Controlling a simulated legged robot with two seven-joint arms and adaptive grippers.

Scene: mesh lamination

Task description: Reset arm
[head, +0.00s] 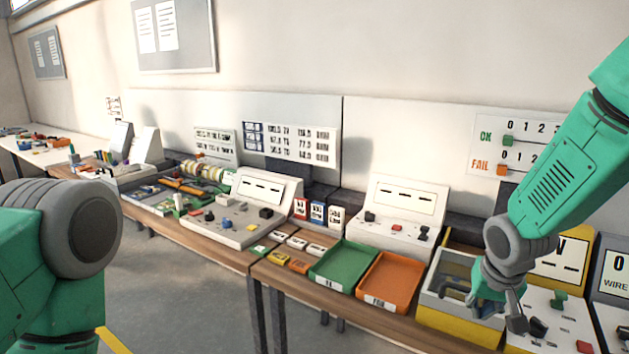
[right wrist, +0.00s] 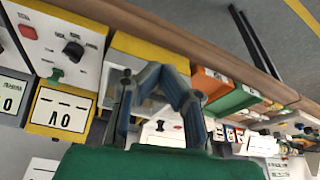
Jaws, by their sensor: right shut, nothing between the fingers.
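My right arm (head: 565,165) comes in from the upper right in the head view and hangs down over the right part of the bench. My right gripper (head: 508,308) is at its lower end, in front of the yellow-trimmed bin and the white control panel. In the right wrist view, my right gripper's fingers (right wrist: 152,76) are shut with nothing held. I cannot tell whether the gripper touches anything below it. My left arm shows only as a green and grey part at the left edge of the head view, and its gripper is out of view.
A green tray (head: 341,288) and an orange tray (head: 402,300) lie on the bench left of the yellow-trimmed bin (head: 437,318). White consoles (head: 405,208) stand behind. A panel with a red button (head: 584,346) is at the right. The floor (head: 180,290) in front is clear.

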